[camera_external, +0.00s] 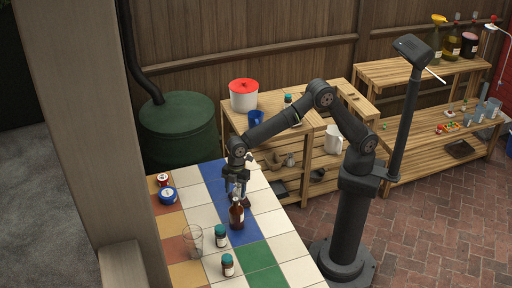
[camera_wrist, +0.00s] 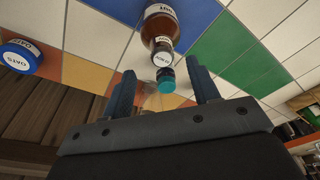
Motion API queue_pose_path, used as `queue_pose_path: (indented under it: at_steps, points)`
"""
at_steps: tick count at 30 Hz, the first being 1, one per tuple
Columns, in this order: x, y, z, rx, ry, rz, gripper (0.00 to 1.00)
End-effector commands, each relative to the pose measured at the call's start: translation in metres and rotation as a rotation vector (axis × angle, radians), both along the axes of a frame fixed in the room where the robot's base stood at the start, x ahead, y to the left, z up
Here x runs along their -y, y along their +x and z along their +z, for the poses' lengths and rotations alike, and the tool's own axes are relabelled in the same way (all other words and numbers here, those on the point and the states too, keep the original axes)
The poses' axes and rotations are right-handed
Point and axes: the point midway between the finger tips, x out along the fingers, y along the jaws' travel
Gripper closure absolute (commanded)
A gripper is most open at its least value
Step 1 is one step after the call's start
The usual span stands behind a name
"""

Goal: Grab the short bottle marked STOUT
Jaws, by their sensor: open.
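A brown bottle (camera_external: 237,217) with a pale label stands upright on the tiled table, just below my gripper (camera_external: 237,187) in the external view. A brown bottle body (camera_wrist: 160,28) is at the top middle of the wrist view. Its label, seen upside down, is partly cut off and appears to end in "OUT". A white label and teal cap (camera_wrist: 166,82) overlap below it; I cannot tell whether they belong to a separate jar. My gripper (camera_wrist: 165,90) is open, its fingers apart on either side of the teal cap in the picture, with no visible grip.
Two teal-lidded jars (camera_external: 221,237) (camera_external: 228,265) and a clear glass (camera_external: 193,241) stand near the bottle. Wooden shelves (camera_external: 310,150) stand behind the table.

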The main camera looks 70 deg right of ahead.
Motion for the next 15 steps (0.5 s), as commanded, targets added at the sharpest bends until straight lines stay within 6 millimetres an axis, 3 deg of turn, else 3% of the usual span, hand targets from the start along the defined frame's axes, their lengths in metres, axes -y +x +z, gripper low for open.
queue_pose_path:
  at_steps: [8,15]
  points:
    - [-0.002,-0.002,-0.018,-0.001,-0.001,0.000,0.45]
    - [-0.007,-0.004,-0.053,-0.001,-0.001,-0.001,0.45]
